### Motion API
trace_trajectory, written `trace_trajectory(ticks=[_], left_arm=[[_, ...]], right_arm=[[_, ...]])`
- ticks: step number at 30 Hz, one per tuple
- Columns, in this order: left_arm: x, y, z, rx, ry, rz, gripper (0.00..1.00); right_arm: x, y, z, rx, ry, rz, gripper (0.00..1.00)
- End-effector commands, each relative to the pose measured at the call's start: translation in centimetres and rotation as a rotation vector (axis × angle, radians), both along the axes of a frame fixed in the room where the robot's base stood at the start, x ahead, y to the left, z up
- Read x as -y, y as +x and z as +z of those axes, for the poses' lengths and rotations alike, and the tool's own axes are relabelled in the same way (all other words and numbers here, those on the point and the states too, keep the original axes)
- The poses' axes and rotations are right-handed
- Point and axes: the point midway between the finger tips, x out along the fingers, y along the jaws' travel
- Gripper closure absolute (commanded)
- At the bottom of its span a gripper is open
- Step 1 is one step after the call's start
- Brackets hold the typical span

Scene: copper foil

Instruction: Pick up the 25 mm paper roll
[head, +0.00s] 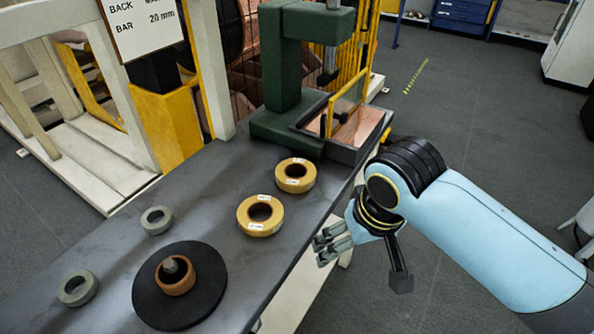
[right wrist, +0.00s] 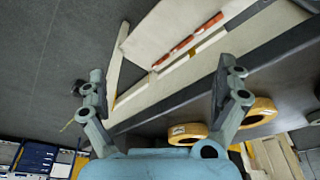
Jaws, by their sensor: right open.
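Two yellow-tan paper rolls with white labels lie flat on the dark bench (head: 225,170). The nearer roll (head: 260,215) looks larger; the farther roll (head: 295,175) sits closer to the green press. The label print is too small to read, so I cannot tell which is 25 mm. My right gripper (head: 333,241) is open and empty, just off the bench's right edge, to the right of the nearer roll and apart from it. My left gripper is out of view.
A black disc (head: 205,295) carries a brown ring around a grey peg. Two grey rings (head: 157,220) (head: 77,288) lie to the left. A green press (head: 285,75) with a tray stands at the far end. A sign (head: 143,25) reads "BAR 20 mm".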

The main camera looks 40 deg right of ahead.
Motion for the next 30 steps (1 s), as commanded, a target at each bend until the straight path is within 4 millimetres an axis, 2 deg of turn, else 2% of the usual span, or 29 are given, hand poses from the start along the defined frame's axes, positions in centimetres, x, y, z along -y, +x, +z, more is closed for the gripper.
trace_trajectory(ticks=[5, 8, 12, 18, 21, 25, 28, 30], left_arm=[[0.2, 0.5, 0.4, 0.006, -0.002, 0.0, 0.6], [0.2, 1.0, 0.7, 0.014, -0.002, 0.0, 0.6], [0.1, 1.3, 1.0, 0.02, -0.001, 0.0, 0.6], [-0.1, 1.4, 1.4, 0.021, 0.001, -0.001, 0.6], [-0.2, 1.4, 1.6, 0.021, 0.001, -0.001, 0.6], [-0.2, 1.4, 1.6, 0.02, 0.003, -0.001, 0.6], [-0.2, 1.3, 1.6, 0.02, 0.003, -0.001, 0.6], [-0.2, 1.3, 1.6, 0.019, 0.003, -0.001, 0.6]], right_arm=[[0.4, 4.1, 1.0, -0.009, 0.077, -0.328, 0.0], [0.7, 7.0, 1.9, -0.019, 0.128, -0.587, 0.0], [1.2, 11.7, 4.1, -0.038, 0.2, -1.017, 0.0], [1.8, 17.1, 8.3, -0.06, 0.261, -1.58, 0.0], [1.9, 18.9, 10.2, -0.066, 0.274, -1.784, 0.0], [2.0, 20.1, 11.7, -0.069, 0.278, -1.951, 0.0], [2.1, 20.5, 11.8, -0.072, 0.277, -2.008, 0.0], [2.1, 20.5, 10.9, -0.073, 0.277, -2.022, 0.0]])
